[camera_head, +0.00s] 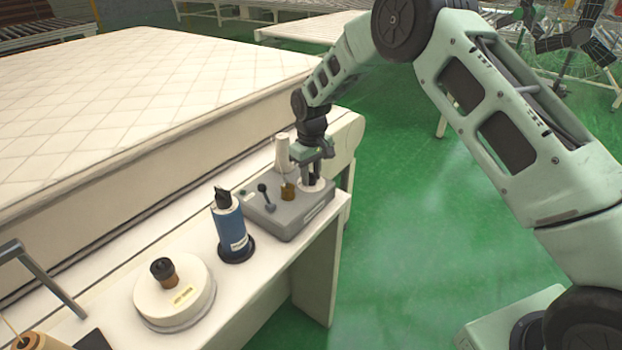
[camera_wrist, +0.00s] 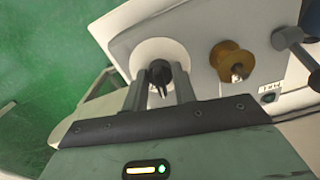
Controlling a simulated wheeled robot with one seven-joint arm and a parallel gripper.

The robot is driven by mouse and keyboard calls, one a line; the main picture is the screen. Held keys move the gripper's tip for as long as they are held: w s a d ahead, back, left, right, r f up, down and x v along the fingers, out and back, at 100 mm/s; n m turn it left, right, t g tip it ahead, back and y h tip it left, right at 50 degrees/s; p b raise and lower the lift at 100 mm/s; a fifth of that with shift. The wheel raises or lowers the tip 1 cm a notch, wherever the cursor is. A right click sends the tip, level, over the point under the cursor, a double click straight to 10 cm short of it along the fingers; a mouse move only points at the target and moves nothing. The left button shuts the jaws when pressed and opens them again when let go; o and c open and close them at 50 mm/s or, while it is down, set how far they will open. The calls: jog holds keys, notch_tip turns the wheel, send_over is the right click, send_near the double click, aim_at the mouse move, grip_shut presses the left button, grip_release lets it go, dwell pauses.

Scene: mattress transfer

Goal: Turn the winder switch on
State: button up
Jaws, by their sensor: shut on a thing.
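My gripper (camera_head: 314,176) points down over the disc. In the wrist view the fingers of my gripper (camera_wrist: 161,88) are shut on a dark knob (camera_wrist: 160,72) at the middle of the white disc (camera_wrist: 152,50). The lever (camera_wrist: 296,42) stands apart, to the right of the bobbin (camera_wrist: 230,60), and is partly cut off.
A white thread cone (camera_head: 282,150) stands behind the winder. A blue cylinder (camera_head: 230,230) and a cream round base with a dark knob (camera_head: 176,300) stand to its left. A quilted mattress (camera_head: 120,110) lies behind. Green floor (camera_head: 400,220) is free at right.

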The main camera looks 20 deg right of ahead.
aim_at(311, 173)
jog(key=m+b, duration=0.1)
jog(key=m, duration=0.5)
jog(key=shift+m+b, duration=0.4)
dwell(0.4)
jog(key=o, duration=1)
jog(key=shift+r, duration=0.1)
notch_tip(311, 173, up, 17)
jog(key=b, duration=0.3)
jog(key=shift+r, duration=0.15)
